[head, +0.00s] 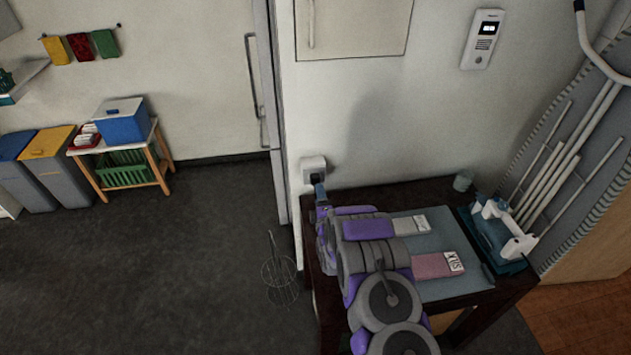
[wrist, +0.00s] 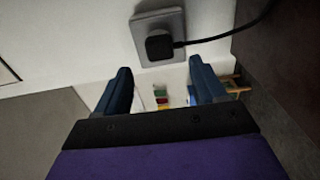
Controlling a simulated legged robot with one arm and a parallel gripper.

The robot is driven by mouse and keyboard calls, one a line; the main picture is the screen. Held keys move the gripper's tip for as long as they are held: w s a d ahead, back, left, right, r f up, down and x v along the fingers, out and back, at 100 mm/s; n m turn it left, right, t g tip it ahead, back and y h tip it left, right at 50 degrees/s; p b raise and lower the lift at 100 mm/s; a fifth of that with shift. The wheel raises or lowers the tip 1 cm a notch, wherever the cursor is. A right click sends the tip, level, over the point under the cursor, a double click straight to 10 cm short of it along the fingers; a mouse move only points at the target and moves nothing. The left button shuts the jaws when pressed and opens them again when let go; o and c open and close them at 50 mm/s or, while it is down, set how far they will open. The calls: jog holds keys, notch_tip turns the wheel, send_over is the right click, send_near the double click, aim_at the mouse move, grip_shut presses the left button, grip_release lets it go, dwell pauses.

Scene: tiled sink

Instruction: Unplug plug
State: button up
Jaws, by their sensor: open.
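The black plug (wrist: 159,45) sits in a grey wall socket (wrist: 150,22) in the wrist view, with a black cable running from it to the upper right. In the head view the white socket box (head: 313,165) is on the wall above the table's left end, with the dark plug (head: 316,178) at its lower part. My gripper (wrist: 162,90) is open and empty, its two blue fingers apart, and the plug appears above the gap between them. In the head view my gripper (head: 319,186) is close to the plug; whether they touch cannot be told.
A wire basket (head: 279,278) is on the floor left of the table. An intercom (head: 483,39) hangs on the wall.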

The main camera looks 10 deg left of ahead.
aim_at(316, 182)
jog(key=b+x, duration=0.1)
jog(key=x, duration=0.6)
jog(key=shift+w, duration=0.15)
jog(key=shift+w+a+f, duration=0.1)
jog(key=shift+w+a, duration=0.05)
jog(key=shift+a, duration=0.15)
jog(key=shift+d, duration=0.15)
jog(key=shift+p, duration=0.3)
dwell(0.8)
grip_shut()
dwell(0.8)
jog(key=shift+s, duration=0.25)
